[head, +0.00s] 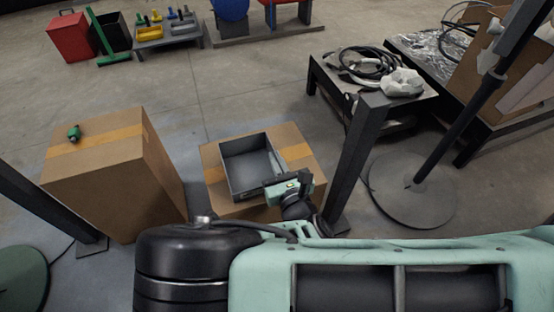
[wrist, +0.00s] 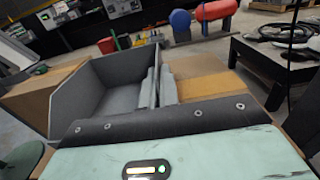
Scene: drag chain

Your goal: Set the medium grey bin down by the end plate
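The medium grey bin (head: 250,168) is an empty, open-topped box over the right-hand cardboard box (head: 305,160). I cannot tell whether it rests on the cardboard or hangs just above it. It also shows in the wrist view (wrist: 112,92), with its inside facing me. My gripper (head: 275,190) is at the bin's near right wall. In the wrist view its fingers (wrist: 158,88) lie on either side of that wall, one inside and one outside, and look closed on it. I cannot make out which thing is the end plate; a small green part (head: 74,133) lies on the left cardboard box.
A taller cardboard box (head: 95,165) stands on the left. A dark post (head: 352,155) rises close to the right of my gripper. A low table (head: 375,90) with a coiled cable stands beyond it.

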